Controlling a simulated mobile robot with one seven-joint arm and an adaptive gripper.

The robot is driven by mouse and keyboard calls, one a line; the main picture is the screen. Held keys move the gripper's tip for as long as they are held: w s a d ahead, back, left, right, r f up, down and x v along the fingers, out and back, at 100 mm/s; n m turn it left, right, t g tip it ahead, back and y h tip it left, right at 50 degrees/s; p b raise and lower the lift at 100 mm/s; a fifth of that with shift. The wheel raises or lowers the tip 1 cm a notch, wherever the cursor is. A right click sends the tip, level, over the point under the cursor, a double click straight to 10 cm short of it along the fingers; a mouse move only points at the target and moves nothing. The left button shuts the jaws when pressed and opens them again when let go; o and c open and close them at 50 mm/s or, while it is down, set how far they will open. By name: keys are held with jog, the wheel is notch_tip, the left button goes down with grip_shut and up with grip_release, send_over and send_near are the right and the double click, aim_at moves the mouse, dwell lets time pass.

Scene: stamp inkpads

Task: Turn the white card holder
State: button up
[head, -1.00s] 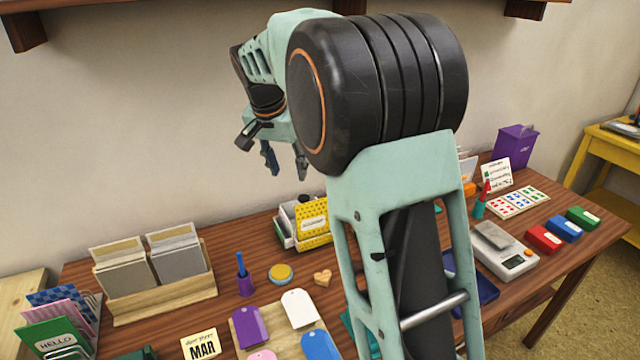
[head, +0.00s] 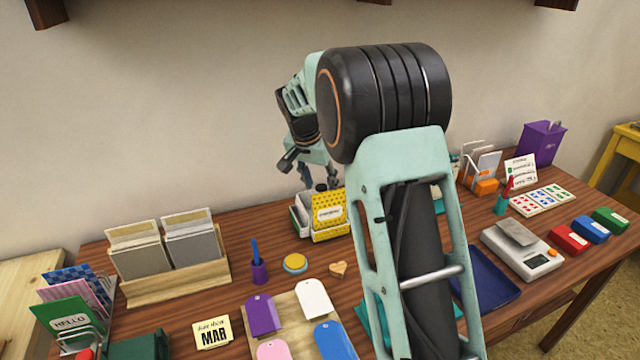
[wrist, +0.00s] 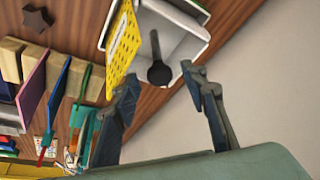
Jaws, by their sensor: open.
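A white card holder (head: 300,222) with a yellow dotted card or panel (head: 328,214) stands at the back of the table, near the wall. In the wrist view the white holder (wrist: 186,32) lies just beyond my fingertips, with the yellow dotted panel (wrist: 124,42) on its left side. A dark round knob (wrist: 159,74) on a stem shows at the holder, between the fingertips in the picture. My gripper (head: 319,182) is open and empty, just above the holder. It also shows in the wrist view (wrist: 160,78). I cannot tell whether the fingers touch anything.
A wooden card box (head: 170,285) stands to the left. A scale (head: 522,252) stands right. My arm hides the table's middle.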

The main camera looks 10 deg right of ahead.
grip_shut()
dwell(0.3)
